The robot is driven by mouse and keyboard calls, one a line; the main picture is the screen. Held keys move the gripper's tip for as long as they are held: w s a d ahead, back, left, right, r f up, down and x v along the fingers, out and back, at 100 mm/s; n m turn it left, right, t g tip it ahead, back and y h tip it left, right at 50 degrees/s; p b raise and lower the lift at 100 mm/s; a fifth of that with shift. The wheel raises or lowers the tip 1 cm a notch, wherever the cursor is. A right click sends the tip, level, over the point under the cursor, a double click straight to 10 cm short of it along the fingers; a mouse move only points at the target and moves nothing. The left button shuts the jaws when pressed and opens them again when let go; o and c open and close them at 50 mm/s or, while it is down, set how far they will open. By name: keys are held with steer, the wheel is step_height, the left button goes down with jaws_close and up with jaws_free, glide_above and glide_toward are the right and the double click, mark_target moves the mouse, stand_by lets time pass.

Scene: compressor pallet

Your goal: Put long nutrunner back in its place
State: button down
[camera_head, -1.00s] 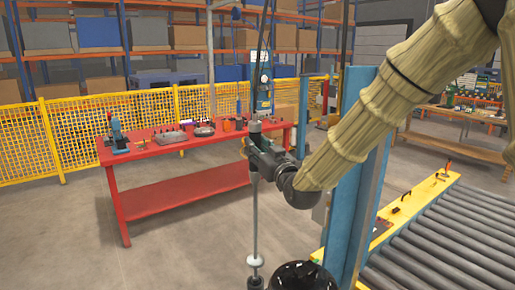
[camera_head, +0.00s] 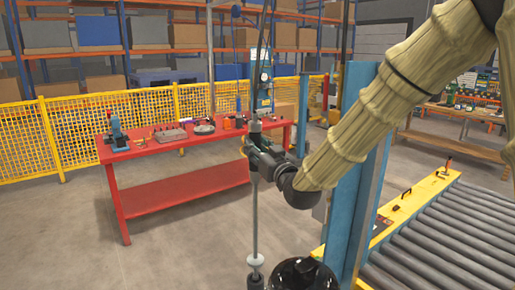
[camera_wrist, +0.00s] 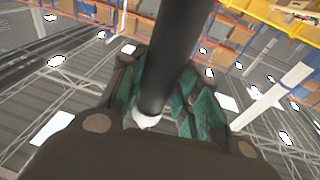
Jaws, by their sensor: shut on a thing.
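The long nutrunner (camera_head: 254,222) hangs upright, a thin grey shaft with a pale disc and a dark socket at its lower end. My gripper (camera_head: 258,160) is shut around its upper part. In the wrist view the dark tool body (camera_wrist: 170,55) runs between the teal-padded fingers (camera_wrist: 155,105). Dark cables rise from above the tool. A rounded black object (camera_head: 305,274) is just right of the socket at the bottom edge; whether they touch is unclear. I cannot make out the tool's holding place.
A red workbench (camera_head: 190,187) with tools and trays stands behind the tool. A blue post (camera_head: 358,170) rises close behind my arm. A roller conveyor (camera_head: 445,235) with a yellow edge is at right. Yellow fencing (camera_head: 75,138) lies behind; floor at left is clear.

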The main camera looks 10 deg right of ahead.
steer(key=shift+f+b, duration=3)
steer(key=shift+f, duration=1.05)
stand_by(2.6)
steer(key=c, duration=1)
jaws_free()
steer(key=shift+o, duration=0.2)
steer(key=shift+f, duration=0.2)
steer(key=v, duration=1.2)
steer(key=shift+r, duration=0.15)
